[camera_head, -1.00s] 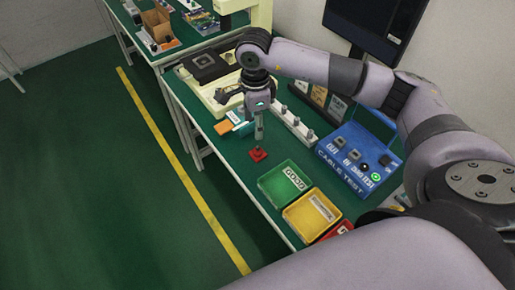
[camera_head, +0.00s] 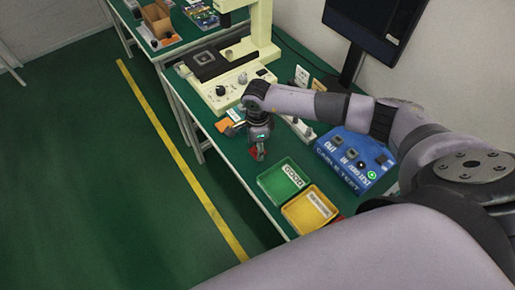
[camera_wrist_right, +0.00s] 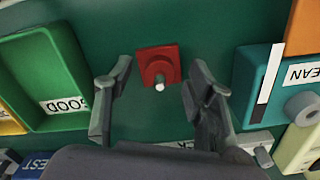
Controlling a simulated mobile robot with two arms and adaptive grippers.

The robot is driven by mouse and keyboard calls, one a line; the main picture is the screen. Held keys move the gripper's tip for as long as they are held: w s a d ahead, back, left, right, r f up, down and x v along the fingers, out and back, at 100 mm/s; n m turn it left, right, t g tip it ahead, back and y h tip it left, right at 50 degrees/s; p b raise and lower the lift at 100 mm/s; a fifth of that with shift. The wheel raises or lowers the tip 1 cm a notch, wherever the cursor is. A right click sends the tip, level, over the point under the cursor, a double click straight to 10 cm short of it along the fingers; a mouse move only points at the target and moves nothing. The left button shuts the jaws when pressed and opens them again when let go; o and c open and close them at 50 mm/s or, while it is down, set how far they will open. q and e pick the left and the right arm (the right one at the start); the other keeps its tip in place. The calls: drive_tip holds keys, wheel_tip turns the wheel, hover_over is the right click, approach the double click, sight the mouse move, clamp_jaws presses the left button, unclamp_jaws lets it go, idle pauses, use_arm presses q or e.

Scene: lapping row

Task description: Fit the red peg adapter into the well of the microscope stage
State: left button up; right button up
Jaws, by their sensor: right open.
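The red peg adapter (camera_head: 253,152) is a small square red plate on the green bench top, mostly hidden by my right gripper (camera_head: 260,155) in the head view. In the right wrist view the adapter (camera_wrist_right: 155,53) shows whole, with a pale round peg end pointing toward the camera. My right gripper (camera_wrist_right: 161,76) is open, one finger on each side of the adapter, with gaps between. The microscope stage (camera_head: 197,72) is a black plate with a square well (camera_head: 206,55), on the cream microscope at the bench's far end. My left gripper is not in view.
A green GOOD tray (camera_head: 270,183) and a yellow tray (camera_head: 300,222) stand nearer along the bench. A blue cable tester (camera_head: 345,175) is to the right. A monitor (camera_head: 365,30) stands behind.

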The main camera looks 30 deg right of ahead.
drive_tip(key=shift+c, duration=0.2)
clamp_jaws()
idle(0.4)
